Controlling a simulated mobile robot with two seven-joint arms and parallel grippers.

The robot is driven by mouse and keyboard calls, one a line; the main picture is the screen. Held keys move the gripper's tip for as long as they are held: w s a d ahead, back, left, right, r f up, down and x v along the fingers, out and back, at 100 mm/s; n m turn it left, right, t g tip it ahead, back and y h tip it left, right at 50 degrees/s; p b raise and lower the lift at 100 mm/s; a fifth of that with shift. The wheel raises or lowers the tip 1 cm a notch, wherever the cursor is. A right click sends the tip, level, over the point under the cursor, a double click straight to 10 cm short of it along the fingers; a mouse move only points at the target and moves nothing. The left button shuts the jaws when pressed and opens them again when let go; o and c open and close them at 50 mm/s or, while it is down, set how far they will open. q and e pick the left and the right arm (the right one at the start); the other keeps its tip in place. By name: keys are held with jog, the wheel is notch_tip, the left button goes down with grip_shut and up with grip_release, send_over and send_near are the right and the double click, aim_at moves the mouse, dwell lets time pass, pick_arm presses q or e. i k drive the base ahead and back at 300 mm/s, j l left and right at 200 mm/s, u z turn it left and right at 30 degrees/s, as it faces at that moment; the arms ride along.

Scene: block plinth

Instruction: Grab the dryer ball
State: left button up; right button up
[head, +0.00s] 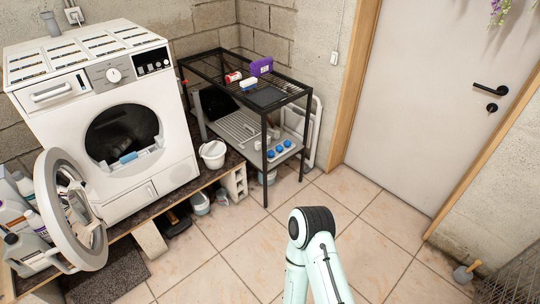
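A pale mint arm link of mine with a dark joint rises from the bottom of the head view, well in front of the rack. Neither gripper shows, and nothing is seen held.
A white front-loading machine (95,65) stands on a plinth at left, its round door (92,245) open. A white bucket (213,154) stands between machine and rack. Bottles (20,222) stand at far left. The tiled floor (240,255) before the rack is clear.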

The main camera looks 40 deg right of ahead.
aim_at(271, 153)
jog(key=i+l, duration=0.7)
jog(key=l, duration=0.2)
jog(key=i+l, duration=0.35)
jog(key=l, duration=0.15)
jog(key=i+l, duration=0.35)
jog(key=i+l+u, duration=0.1)
jog(key=i+l, duration=0.2)
jog(key=l, duration=0.25)
jog(key=i+l, duration=0.35)
jog(key=l, duration=0.15)
